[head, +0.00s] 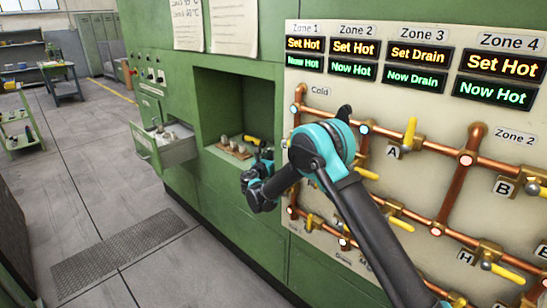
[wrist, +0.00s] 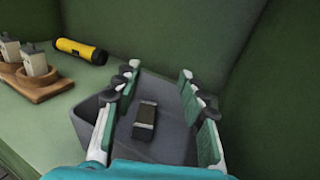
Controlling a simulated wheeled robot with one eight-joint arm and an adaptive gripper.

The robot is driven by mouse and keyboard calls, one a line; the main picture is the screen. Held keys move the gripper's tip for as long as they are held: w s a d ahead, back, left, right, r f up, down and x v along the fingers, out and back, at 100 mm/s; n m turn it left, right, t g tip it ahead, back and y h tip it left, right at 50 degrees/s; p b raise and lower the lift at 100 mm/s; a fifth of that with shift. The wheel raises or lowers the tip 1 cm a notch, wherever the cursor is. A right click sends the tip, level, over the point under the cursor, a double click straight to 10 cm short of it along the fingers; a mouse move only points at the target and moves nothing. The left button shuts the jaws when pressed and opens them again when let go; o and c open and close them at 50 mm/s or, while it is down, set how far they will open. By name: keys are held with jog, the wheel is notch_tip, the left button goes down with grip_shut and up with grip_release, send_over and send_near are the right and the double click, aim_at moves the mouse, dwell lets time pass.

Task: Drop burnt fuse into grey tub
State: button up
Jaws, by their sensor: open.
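The grey tub (wrist: 176,140) lies below my gripper (wrist: 158,85) in the wrist view. A dark fuse with a pale band (wrist: 145,121) shows inside the tub's outline, between and beyond my fingers. It looks to be on the tub's floor, and neither finger touches it. My gripper is open and empty over the tub. In the head view my gripper (head: 263,158) is at the right side of the green recess, and the tub is hidden there.
A wooden holder with pale fuses (wrist: 36,80) and a yellow-black torch (wrist: 80,51) stand on the recess floor, left of the tub. Green walls close in behind and right. An open drawer (head: 166,149) juts out left of the recess. Copper pipes with valves (head: 465,158) cover the right panel.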

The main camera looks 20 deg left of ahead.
jog(key=s, duration=1.2)
jog(key=shift+r, duration=0.15)
